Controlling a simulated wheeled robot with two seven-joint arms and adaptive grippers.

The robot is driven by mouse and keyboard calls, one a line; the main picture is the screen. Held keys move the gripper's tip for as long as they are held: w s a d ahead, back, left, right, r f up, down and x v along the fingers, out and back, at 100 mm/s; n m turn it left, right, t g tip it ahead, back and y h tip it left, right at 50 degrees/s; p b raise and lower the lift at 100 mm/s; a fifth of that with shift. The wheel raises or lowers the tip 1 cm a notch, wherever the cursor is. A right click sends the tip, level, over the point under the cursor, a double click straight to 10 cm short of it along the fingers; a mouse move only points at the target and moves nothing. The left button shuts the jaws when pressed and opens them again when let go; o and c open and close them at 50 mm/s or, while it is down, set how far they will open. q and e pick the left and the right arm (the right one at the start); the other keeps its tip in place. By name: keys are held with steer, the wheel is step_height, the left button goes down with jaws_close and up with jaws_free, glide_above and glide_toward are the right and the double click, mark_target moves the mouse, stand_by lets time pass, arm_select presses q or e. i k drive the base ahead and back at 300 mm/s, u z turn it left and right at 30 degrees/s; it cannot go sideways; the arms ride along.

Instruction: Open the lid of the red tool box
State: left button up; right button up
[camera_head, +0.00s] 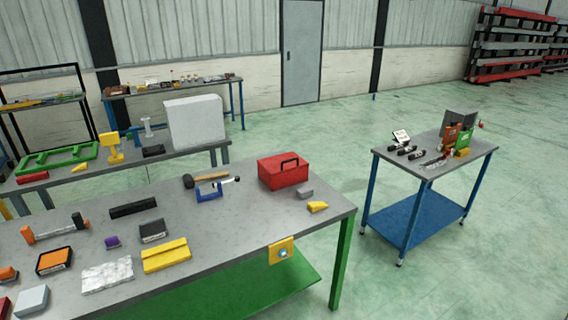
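The red tool box (283,171) stands near the far right corner of the large grey-topped workbench (222,228). Its lid is closed, and a dark handle (289,165) shows on it. Neither of my grippers is in the camera_head view, and nothing touches the box.
A blue-legged cart (428,173) stands to the right, with open green floor between.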

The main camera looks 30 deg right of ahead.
mark_target(276, 164)
steer(key=z, duration=0.35)
steer(key=k, duration=0.5)
steer(key=z, duration=1)
steer(key=k, duration=0.8)
steer(key=z, duration=0.85)
steer(key=i, duration=1.8)
steer(key=u, duration=0.2)
steer(key=i, duration=1.5)
steer(key=u, duration=1.3)
steer(key=i, duration=0.95)
steer(key=u, duration=1.05)
